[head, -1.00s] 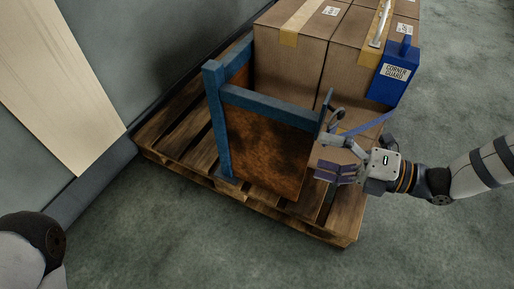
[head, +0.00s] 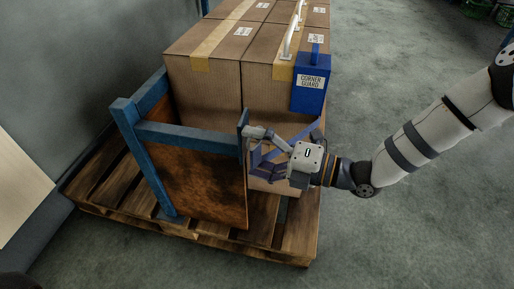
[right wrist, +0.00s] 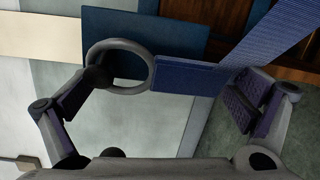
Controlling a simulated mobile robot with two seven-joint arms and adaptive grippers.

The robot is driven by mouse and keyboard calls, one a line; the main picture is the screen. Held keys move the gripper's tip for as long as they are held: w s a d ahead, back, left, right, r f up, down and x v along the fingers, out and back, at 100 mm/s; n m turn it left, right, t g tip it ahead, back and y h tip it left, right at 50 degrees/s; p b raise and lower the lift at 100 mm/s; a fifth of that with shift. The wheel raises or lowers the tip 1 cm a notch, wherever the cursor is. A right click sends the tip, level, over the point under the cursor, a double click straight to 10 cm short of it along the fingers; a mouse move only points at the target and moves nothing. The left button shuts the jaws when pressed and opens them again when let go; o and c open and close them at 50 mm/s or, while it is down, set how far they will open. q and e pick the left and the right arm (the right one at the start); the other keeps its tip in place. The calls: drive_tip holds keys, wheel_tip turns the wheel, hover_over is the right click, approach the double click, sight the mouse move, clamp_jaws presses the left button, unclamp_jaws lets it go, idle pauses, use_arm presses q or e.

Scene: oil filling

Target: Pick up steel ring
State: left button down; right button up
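The steel ring (right wrist: 120,43) is a thick grey hoop on the end of a blue strap (right wrist: 270,35) in the right wrist view. In the head view I cannot clearly tell the ring from my gripper, but the strap (head: 303,132) runs down past the corner guard. My right gripper (head: 257,150) is beside the blue frame's right post. In the right wrist view its fingers (right wrist: 165,88) are spread wide. The left finger's tip is close to or overlaps the ring's left side; contact cannot be told. My left gripper is not in view.
A wooden pallet (head: 210,232) carries stacked cardboard boxes (head: 203,90), a blue frame with a rusty panel (head: 195,180), and a blue corner guard (head: 311,94). A wall stands at the left.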

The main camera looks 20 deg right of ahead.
drive_tip(key=c, duration=0.6)
